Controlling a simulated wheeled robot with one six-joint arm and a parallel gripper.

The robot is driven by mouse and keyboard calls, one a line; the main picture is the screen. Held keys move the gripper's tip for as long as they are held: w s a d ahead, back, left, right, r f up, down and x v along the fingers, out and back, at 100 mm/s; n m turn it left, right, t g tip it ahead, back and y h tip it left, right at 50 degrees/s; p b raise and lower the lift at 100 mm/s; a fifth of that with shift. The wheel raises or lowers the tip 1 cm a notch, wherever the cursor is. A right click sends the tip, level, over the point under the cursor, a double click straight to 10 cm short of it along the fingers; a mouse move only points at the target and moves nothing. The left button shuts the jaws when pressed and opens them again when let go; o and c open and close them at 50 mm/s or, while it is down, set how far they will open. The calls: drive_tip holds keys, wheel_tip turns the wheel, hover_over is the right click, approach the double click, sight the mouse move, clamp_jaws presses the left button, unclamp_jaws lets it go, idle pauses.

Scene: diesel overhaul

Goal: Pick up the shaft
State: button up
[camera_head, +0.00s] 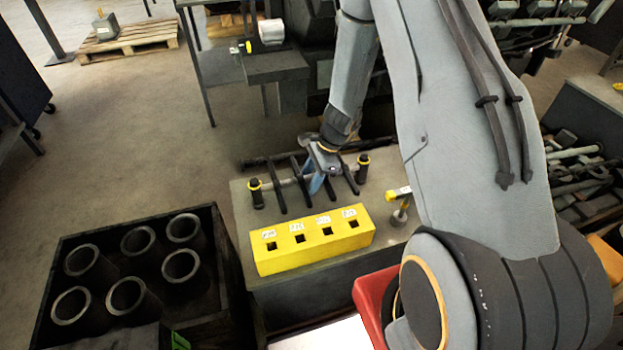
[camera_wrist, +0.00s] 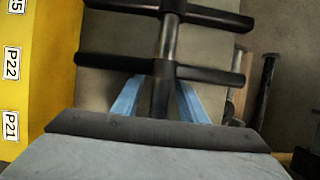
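The shaft (camera_head: 290,182) is a grey metal bar with several black cross arms. In the head view it lies between two black posts with yellow collars, behind a yellow block. In the wrist view the shaft (camera_wrist: 168,42) runs up and down the picture. My gripper (camera_head: 317,184) reaches down at the shaft's middle. In the wrist view its blue fingers (camera_wrist: 160,98) stand on either side of the shaft, with narrow gaps visible beside it. The gripper looks open around the shaft. The fingers' lower ends and part of the shaft are hidden.
The yellow block (camera_head: 310,240) with square holes and labels stands in front of the shaft on a grey bench (camera_head: 238,205). A dark crate (camera_head: 222,245) with several cylinder sleeves stands left. A yellow-headed tool (camera_head: 398,194) is at right. Dark bars lie behind the shaft.

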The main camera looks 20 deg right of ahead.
drive_tip(key=shift+c, duration=0.4)
clamp_jaws()
drive_tip(key=shift+r, duration=0.15)
